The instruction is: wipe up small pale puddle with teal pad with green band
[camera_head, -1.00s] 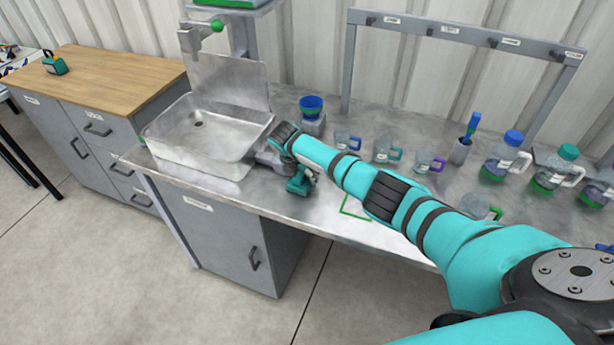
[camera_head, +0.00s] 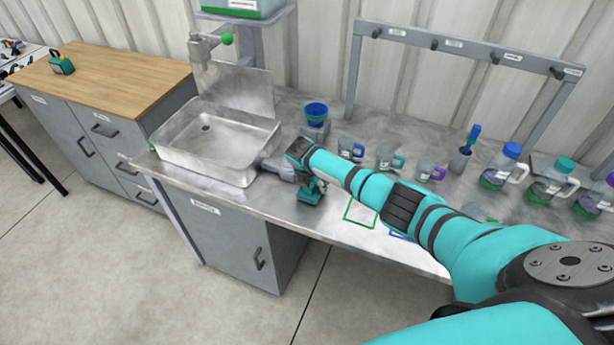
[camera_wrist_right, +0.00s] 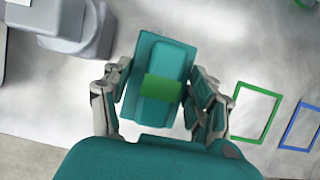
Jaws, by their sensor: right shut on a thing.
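The teal pad with the green band (camera_wrist_right: 157,85) is held between the fingers of my right gripper (camera_wrist_right: 158,100), as the right wrist view shows. The green band crosses the middle of the pad. In the head view the right gripper (camera_head: 309,191) is low over the front part of the steel counter, just right of the sink basin. I cannot tell whether the pad touches the counter. I cannot make out the small pale puddle for sure; the grey counter has pale blotches and the pad and arm hide part of it. My left gripper is not in view.
The sink basin (camera_head: 176,158) and a grey block-like thing (camera_head: 279,167) are left of the gripper.

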